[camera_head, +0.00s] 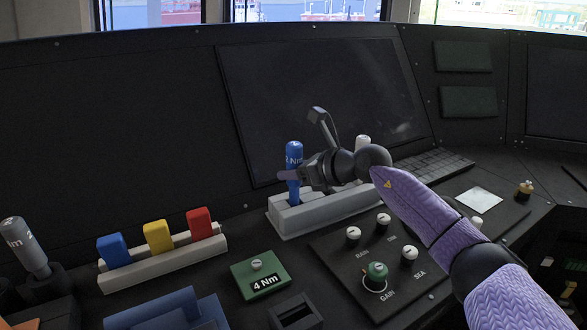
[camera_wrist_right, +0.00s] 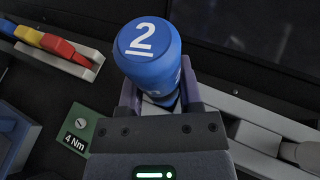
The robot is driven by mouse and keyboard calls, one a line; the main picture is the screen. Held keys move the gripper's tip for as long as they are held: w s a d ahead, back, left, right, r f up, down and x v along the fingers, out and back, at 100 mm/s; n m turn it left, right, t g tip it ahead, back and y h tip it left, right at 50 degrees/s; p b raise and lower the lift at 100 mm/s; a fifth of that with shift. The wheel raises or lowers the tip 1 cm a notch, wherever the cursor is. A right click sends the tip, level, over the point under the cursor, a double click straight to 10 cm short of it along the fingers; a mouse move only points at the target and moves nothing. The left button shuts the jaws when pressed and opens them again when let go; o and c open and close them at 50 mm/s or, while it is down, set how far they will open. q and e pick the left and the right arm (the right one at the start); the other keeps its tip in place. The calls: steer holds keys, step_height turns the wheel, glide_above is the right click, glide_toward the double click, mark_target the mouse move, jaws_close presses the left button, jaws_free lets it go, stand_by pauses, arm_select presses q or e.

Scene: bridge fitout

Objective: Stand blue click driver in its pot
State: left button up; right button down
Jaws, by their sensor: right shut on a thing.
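The blue click driver (camera_head: 294,155) is upright at the left part of the pale grey rack (camera_head: 325,211), in front of the dark screen. My right gripper (camera_head: 297,175) is shut around its body, coming from the right. In the right wrist view the driver's round blue cap (camera_wrist_right: 146,42), marked 2, stands up between the purple fingers of the gripper (camera_wrist_right: 160,93). The driver's lower end is at the rack; I cannot tell if it rests in it. A dark square open holder (camera_head: 295,312) is at the front edge. My left gripper is not in view.
A grey driver (camera_head: 22,247) stands in a dark pot (camera_head: 44,286) at the far left. Blue, yellow and red blocks (camera_head: 158,237) sit on a pale rail. A green 4 Nm block (camera_head: 260,275) and a knob panel (camera_head: 370,252) lie in front of the rack.

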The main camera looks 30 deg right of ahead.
steer(key=shift+f+b, duration=0.5)
steer(key=shift+f, duration=0.35)
steer(key=shift+c, duration=1)
jaws_free()
